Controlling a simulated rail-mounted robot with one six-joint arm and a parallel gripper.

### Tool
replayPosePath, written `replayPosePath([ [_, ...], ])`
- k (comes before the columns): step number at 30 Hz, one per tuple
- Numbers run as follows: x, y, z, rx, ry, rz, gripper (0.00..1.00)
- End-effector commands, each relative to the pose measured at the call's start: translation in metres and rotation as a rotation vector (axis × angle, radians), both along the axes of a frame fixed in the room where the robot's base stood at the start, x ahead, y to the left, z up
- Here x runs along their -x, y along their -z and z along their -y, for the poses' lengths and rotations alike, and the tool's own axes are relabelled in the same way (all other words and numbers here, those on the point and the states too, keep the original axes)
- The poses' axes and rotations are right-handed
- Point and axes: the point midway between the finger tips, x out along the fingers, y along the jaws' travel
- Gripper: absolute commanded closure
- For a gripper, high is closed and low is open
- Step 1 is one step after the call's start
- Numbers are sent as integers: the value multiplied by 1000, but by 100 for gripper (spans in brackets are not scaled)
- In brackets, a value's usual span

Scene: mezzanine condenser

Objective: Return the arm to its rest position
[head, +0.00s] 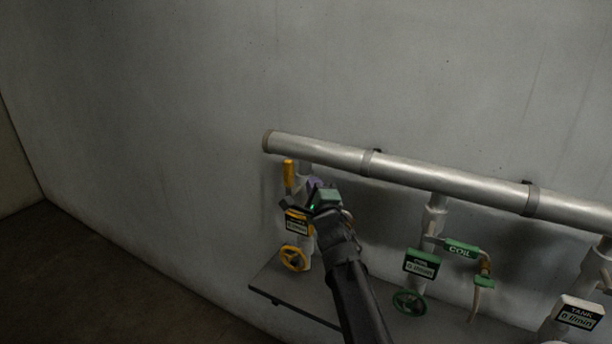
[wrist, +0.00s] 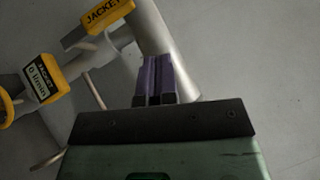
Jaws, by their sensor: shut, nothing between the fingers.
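My gripper (head: 313,184) is at the left end of the pipework in the head view, in front of the yellow-marked jacket branch. In the wrist view its two purple fingers (wrist: 154,76) are together with nothing between them. The yellow JACKET tag (wrist: 103,16) is just left of and beyond the fingertips. The yellow JACKET meter (wrist: 42,83), reading 0 l/min, is further left. In the head view my wrist partly covers that branch; whether the fingers touch it I cannot tell.
A thick grey pipe (head: 405,171) runs along the wall above a shelf (head: 284,288). A yellow handwheel (head: 294,258) is below my gripper. To the right are the green COIL tag (head: 461,250), a green handwheel (head: 409,303) and the white TANK meter (head: 578,313). The wall at left is bare.

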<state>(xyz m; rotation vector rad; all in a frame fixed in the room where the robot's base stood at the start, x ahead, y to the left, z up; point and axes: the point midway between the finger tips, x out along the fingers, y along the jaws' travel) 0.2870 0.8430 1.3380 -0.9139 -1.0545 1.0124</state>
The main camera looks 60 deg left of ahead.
Motion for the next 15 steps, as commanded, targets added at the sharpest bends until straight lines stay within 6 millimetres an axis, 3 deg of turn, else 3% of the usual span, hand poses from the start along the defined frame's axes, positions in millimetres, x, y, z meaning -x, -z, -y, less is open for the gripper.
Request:
replayPosePath([
  [1, 2, 0, 12, 0, 1, 0, 100],
  [5, 3, 0, 24, 0, 0, -2, 100],
  [15, 3, 0, 26, 0, 1, -1, 100],
])
